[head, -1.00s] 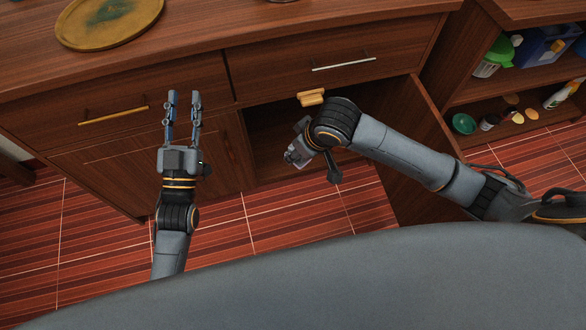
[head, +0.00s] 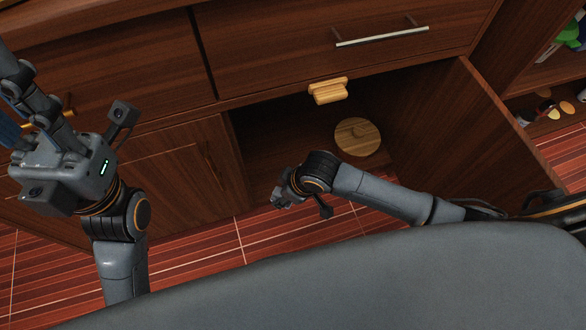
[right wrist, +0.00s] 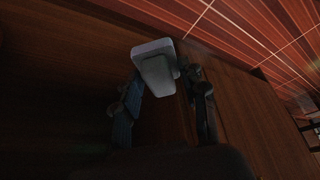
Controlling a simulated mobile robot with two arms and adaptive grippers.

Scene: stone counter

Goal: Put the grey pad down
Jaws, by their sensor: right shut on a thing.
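The grey pad (right wrist: 155,68) is a small, light grey block between the fingers of my right gripper (right wrist: 166,82) in the right wrist view. The fingers are shut on it, one at each side. In the head view my right gripper (head: 283,196) is low in front of the open cabinet (head: 270,145); its fingers are mostly hidden and I cannot make out the pad there. My left gripper (head: 15,112) is at the left edge of the head view, partly cut off, with its fingers apart and nothing seen between them.
A round wooden board (head: 357,137) lies inside the cabinet. A small yellow wooden piece (head: 328,90) is at the opening's top edge. The open cabinet door (head: 450,125) stands to the right. Closed drawers (head: 335,45) are above, and the striped floor (head: 195,250) in front looks clear.

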